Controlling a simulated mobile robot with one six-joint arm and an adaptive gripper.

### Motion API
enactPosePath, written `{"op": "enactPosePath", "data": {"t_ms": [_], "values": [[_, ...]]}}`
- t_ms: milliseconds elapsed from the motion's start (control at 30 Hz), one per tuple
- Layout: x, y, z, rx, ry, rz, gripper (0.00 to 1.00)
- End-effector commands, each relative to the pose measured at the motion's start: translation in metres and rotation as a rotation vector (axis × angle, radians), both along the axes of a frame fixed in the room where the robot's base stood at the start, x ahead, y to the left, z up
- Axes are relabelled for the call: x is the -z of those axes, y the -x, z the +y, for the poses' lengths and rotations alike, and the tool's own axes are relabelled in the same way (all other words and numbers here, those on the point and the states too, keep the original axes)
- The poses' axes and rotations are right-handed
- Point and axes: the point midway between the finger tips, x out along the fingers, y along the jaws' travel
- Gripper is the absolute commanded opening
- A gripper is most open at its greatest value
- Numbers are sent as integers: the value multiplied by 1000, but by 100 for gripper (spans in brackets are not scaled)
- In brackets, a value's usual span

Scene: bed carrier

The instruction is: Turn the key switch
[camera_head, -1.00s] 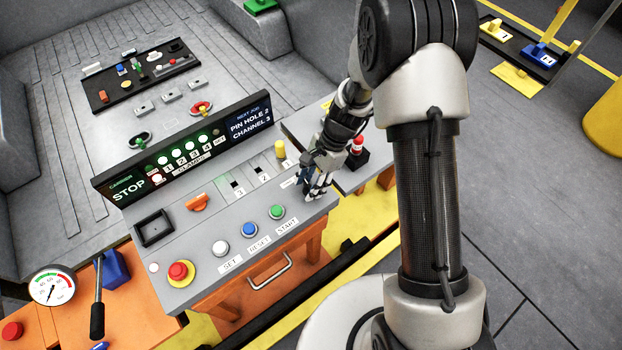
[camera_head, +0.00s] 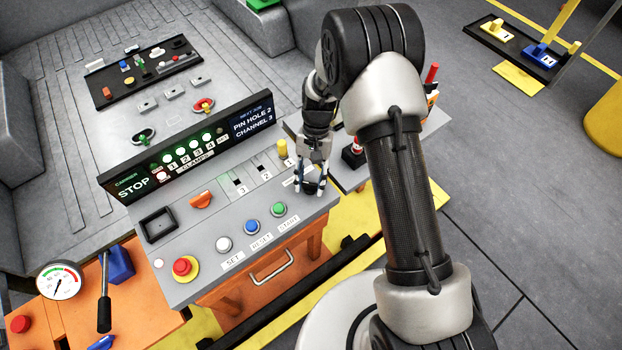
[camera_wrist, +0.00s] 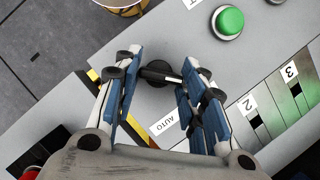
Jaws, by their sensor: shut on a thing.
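The key switch (camera_wrist: 160,70) is a dark round knob with a bar across it, on the grey console panel beside the printed word AUTO. In the wrist view its bar lies between the blue-padded fingers of my gripper (camera_wrist: 158,76), which is shut on it. In the head view my gripper (camera_head: 311,186) points down at the right end of the console (camera_head: 190,232), and its fingers hide most of the switch. I cannot read the switch's exact position.
The green START button (camera_head: 279,209) is close to the left of my gripper, with the yellow knob (camera_head: 282,149) behind it. A red-and-white post (camera_head: 353,146) on a dark base stands just right. The red stop button (camera_head: 182,266) is far left.

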Motion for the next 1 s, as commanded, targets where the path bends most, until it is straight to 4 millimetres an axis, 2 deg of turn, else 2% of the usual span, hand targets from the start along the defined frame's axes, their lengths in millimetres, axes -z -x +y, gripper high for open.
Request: {"op": "enactPosePath", "data": {"t_ms": [300, 733, 767, 1000], "values": [[0, 0, 1, -76, 0, 1, 14], [0, 0, 1, -83, 0, 1, 14], [0, 0, 1, -83, 0, 1, 40], [0, 0, 1, -81, 0, 1, 56]]}}
